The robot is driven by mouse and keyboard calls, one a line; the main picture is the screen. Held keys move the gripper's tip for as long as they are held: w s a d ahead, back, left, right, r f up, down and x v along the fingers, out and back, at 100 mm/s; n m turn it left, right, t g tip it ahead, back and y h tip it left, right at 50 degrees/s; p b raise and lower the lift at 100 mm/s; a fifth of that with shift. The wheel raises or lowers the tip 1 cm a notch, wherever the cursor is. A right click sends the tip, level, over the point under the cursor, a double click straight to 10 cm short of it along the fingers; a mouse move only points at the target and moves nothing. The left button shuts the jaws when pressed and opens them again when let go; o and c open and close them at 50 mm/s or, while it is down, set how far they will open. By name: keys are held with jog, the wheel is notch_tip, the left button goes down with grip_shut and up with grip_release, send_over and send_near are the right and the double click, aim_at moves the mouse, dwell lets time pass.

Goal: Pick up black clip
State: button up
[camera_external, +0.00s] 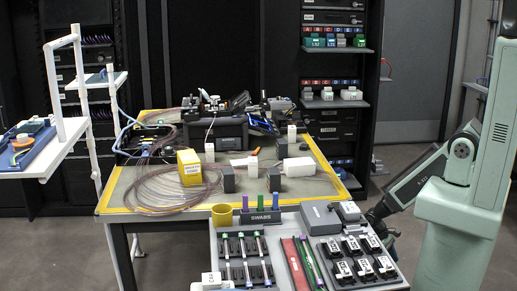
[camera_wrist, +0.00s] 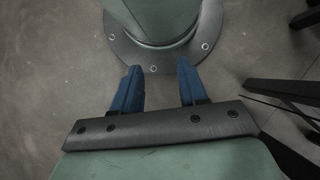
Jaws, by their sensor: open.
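Several black clips with white labels (camera_external: 352,245) lie in rows on a tray at the front right of the work cart in the external view. Which one is meant by the black clip cannot be told. My gripper (camera_wrist: 159,68) shows in the wrist view with two blue fingers apart and nothing between them. It points down at my own round base plate and the grey floor, away from the clips. No clip shows in the wrist view. In the external view my arm is folded at the right, and my fingers cannot be made out.
A yellow-edged table (camera_external: 200,205) behind the tray holds coiled fibre, a yellow box (camera_external: 189,167), white and dark blocks and a black splicing machine (camera_external: 215,135). A yellow cup (camera_external: 222,215) and a SWABS holder (camera_external: 262,217) stand at the tray's back edge.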

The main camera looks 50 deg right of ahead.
jog(key=shift+o, duration=0.3)
jog(key=o, duration=0.6)
jog(key=shift+w, duration=0.1)
